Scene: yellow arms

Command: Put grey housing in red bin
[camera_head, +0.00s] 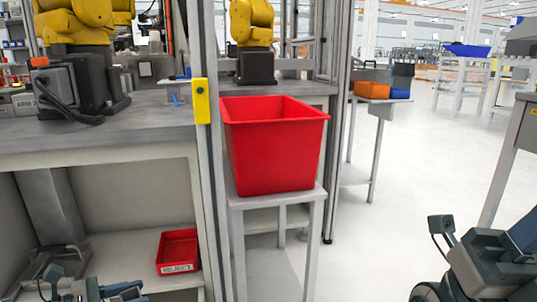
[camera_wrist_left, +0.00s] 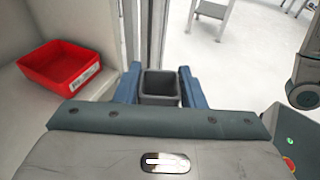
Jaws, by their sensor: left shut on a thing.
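The grey housing (camera_wrist_left: 159,98) is a dark grey, open-topped box in the left wrist view. It sits between the two blue fingers of my left gripper (camera_wrist_left: 160,84), which is shut on it. In the head view, only part of my left arm's end shows at the bottom left edge, and I cannot make out the housing there. The large red bin (camera_head: 277,155) stands upright on a small grey stand, to the right of and above my left gripper in the head view. My right arm's end (camera_head: 485,262) is at the bottom right; its fingers cannot be made out.
A small red tray (camera_head: 178,252) lies on the lower shelf; it also shows in the left wrist view (camera_wrist_left: 60,68). A metal post with a yellow box (camera_head: 201,101) rises between the workbench (camera_head: 150,122) and the bin. Open floor lies right of the grey stand (camera_head: 318,196).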

